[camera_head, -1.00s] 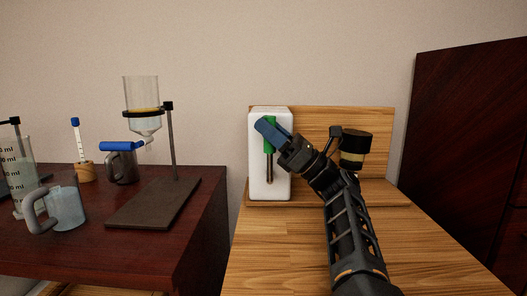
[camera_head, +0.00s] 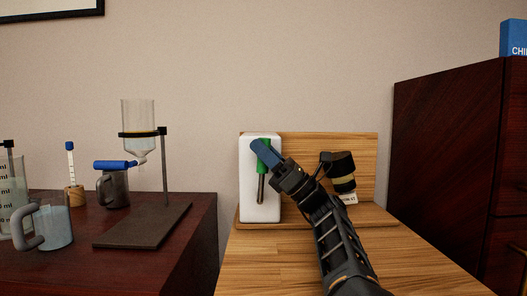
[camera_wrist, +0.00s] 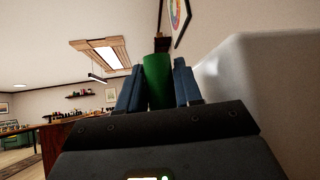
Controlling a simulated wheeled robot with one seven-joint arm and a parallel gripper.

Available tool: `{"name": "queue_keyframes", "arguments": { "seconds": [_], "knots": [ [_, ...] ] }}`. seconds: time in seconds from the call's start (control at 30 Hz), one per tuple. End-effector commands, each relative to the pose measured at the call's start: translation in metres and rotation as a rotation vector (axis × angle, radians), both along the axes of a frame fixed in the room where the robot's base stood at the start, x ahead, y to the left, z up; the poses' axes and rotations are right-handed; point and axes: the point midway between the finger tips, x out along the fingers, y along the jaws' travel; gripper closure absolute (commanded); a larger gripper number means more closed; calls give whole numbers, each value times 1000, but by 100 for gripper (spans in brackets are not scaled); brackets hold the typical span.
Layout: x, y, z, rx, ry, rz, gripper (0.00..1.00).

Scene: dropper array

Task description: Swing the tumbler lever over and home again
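The tumbler lever is a metal rod with a green grip (camera_head: 264,166), on the front of a white box (camera_head: 248,200). The rod points down from the green grip. My gripper (camera_head: 262,154) reaches it from the right, with its blue fingers over the upper part of the grip. In the wrist view the green grip (camera_wrist: 158,85) stands between the two blue fingers of my gripper (camera_wrist: 159,88), which look closed against both its sides. The fingers hide part of the grip in the head view.
The white box stands on a wooden station with a backboard (camera_head: 300,143) and a small label (camera_head: 349,199). On the dark table at left are a funnel on a stand (camera_head: 165,165), mugs (camera_head: 115,188) and a beaker. A dark cabinet (camera_head: 450,150) rises at right.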

Motion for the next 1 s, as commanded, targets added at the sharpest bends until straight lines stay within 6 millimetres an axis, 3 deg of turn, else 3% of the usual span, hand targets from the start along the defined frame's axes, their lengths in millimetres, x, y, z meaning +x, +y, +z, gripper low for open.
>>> {"name": "queue_keyframes", "arguments": {
  "seconds": [0.2, 0.57, 0.77, 1.0],
  "knots": [
    [0, 0, -1, -1, 1, 1, 45],
    [-1, -5, -6, 0, 1, -1, 45],
    [-8, -34, -3, -1, 1, -4, 45],
    [-21, -85, -5, -1, 2, -4, 45]
  ]
}}
